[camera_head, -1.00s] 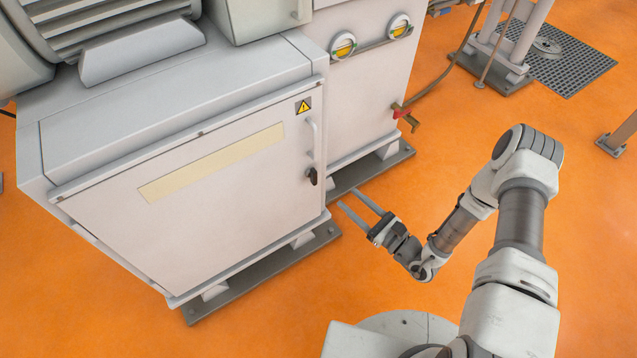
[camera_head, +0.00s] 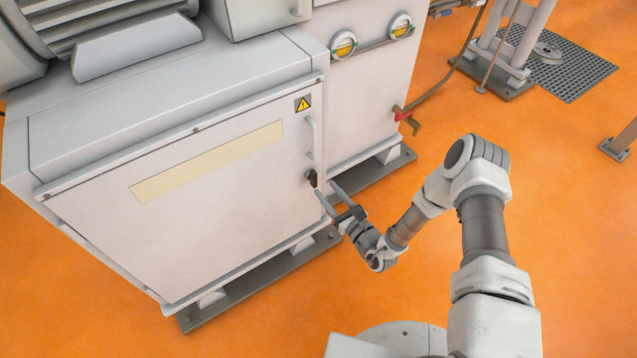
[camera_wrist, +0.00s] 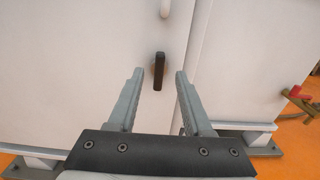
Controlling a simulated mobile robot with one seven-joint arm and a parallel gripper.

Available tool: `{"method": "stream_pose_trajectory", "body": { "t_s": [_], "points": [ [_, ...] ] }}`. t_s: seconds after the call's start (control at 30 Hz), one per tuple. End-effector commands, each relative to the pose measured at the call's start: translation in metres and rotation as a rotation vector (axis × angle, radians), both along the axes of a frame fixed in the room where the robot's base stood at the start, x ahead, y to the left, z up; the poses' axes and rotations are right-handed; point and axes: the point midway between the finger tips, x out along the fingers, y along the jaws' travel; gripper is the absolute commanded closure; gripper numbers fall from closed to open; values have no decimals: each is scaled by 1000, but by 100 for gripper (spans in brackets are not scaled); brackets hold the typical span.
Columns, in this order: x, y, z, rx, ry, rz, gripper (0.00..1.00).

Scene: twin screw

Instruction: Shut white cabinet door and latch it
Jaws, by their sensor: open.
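The white cabinet door (camera_head: 190,215) looks closed, flush with the cabinet front. It carries a pale yellow strip, a warning sticker and a light vertical bar handle (camera_head: 311,138) near its right edge. Below that handle is the small black latch handle (camera_head: 312,178). In the wrist view the black latch (camera_wrist: 159,71) stands about upright, ahead of and between my fingertips. My gripper (camera_head: 326,191) is open, with its fingers pointing at the latch. In the wrist view the open fingers (camera_wrist: 159,75) flank it with gaps on both sides, and I cannot tell whether they reach it.
A second white cabinet (camera_head: 365,90) with two yellow gauges adjoins on the right. A red-handled valve (camera_head: 404,114) sticks out from it. Dark base rails (camera_head: 260,280) run below the cabinets. The orange floor in front is clear.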

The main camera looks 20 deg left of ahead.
Motion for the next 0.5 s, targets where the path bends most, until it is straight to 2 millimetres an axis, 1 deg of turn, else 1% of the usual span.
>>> {"method": "stream_pose_trajectory", "body": {
  "t_s": [0.03,0.2,0.33,0.5],
  "points": [
    [7,9,-2,0,-4,4,50],
    [24,29,-1,0,-3,2,50],
    [32,37,-1,-1,-2,1,50],
    [35,41,0,0,0,1,50]
  ]
}}
